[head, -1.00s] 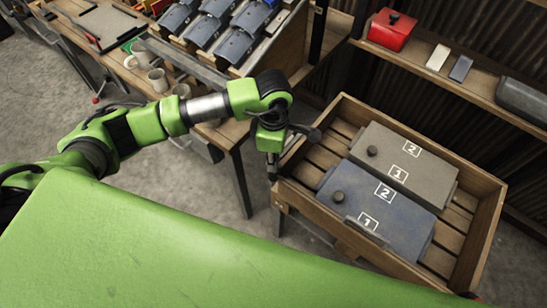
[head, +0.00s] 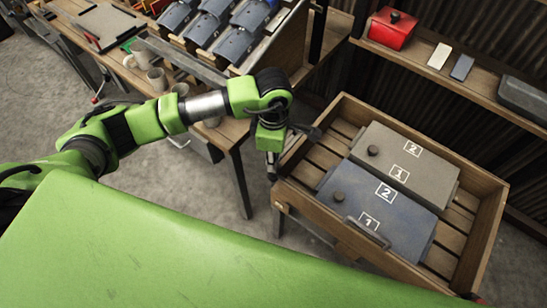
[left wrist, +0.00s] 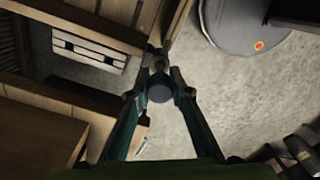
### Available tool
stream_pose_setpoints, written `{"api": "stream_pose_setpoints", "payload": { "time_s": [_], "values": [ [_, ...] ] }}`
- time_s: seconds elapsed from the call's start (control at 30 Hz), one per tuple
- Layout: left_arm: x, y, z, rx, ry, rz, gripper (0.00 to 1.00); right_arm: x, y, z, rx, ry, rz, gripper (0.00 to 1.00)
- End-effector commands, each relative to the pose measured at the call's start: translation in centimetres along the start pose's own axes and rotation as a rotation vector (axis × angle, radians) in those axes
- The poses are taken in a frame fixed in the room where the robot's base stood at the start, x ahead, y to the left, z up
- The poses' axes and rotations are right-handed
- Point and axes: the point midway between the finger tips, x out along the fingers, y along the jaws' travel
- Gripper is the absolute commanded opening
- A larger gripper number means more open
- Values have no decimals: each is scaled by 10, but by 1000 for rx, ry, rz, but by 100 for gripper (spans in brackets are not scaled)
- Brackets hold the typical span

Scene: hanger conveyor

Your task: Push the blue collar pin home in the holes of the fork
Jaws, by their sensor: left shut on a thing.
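In the left wrist view, my left gripper (left wrist: 158,88) is shut on a dark blue-grey round piece (left wrist: 159,94), which looks like the collar pin seen from its end. A narrower dark part (left wrist: 160,58) continues beyond it, by the corner of a wooden frame. I cannot tell if that is the pin's shaft or the fork, nor how deep the pin sits. In the head view, my left gripper (head: 272,164) points down at the crate's left corner and its fingers are mostly hidden. The fork and its holes are not clearly visible. My right gripper is not in view.
A slatted wooden crate (head: 488,240) holds a blue lidded box (head: 350,195) and a grey one (head: 400,150), each with a knob. A dark lever (head: 305,132) lies by the crate's left corner. A workbench with mugs (head: 157,80) stands behind my arm.

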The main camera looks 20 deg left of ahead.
Motion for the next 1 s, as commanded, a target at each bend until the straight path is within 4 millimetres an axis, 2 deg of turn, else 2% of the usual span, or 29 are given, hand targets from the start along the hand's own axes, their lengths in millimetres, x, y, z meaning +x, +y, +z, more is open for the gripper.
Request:
{"api": "stream_pose_setpoints", "payload": {
  "time_s": [1.0],
  "values": [
    [8,0,0,0,0,1,0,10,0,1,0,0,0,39]
  ]
}}
